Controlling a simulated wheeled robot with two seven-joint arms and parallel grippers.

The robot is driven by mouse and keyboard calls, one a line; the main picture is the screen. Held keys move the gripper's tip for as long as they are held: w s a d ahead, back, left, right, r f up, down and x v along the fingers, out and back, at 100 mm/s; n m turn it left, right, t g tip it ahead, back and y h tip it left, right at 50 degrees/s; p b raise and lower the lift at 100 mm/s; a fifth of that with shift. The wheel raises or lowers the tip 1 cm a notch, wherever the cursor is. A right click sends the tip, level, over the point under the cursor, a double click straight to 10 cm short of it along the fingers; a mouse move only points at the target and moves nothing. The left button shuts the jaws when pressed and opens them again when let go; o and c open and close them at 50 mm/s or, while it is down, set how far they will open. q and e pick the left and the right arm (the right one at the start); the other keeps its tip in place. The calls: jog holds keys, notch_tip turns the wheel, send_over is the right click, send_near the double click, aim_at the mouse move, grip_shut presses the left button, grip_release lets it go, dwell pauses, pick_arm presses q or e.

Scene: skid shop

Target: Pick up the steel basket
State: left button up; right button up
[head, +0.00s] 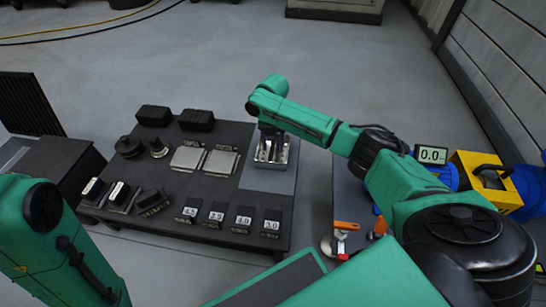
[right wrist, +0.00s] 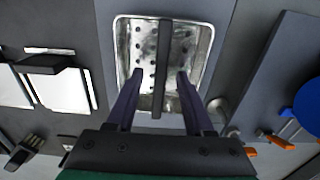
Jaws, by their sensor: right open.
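The steel basket (right wrist: 190,42) is a shiny rectangular tray with holes in its floor and a dark bar handle (right wrist: 163,60) across its middle. In the head view the basket (head: 281,153) sits at the right end of the dark table, partly hidden by my gripper. My right gripper (right wrist: 160,74) is open above the basket, with one finger on each side of the handle and a gap visible on both sides. In the head view the right gripper (head: 270,142) points down over the basket. My left arm shows at lower left, but its gripper is out of view.
The dark table (head: 222,132) also holds two steel plates (head: 204,160), black blocks (head: 172,116), round dark parts and several numbered blocks (head: 228,217). To the right stand a scale display (head: 431,155), a yellow box (head: 487,178) and orange-handled tools (head: 345,227).

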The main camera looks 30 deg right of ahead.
jog(key=shift+f, duration=0.85)
jog(key=shift+r, duration=0.15)
grip_shut()
jog(key=shift+r, duration=0.1)
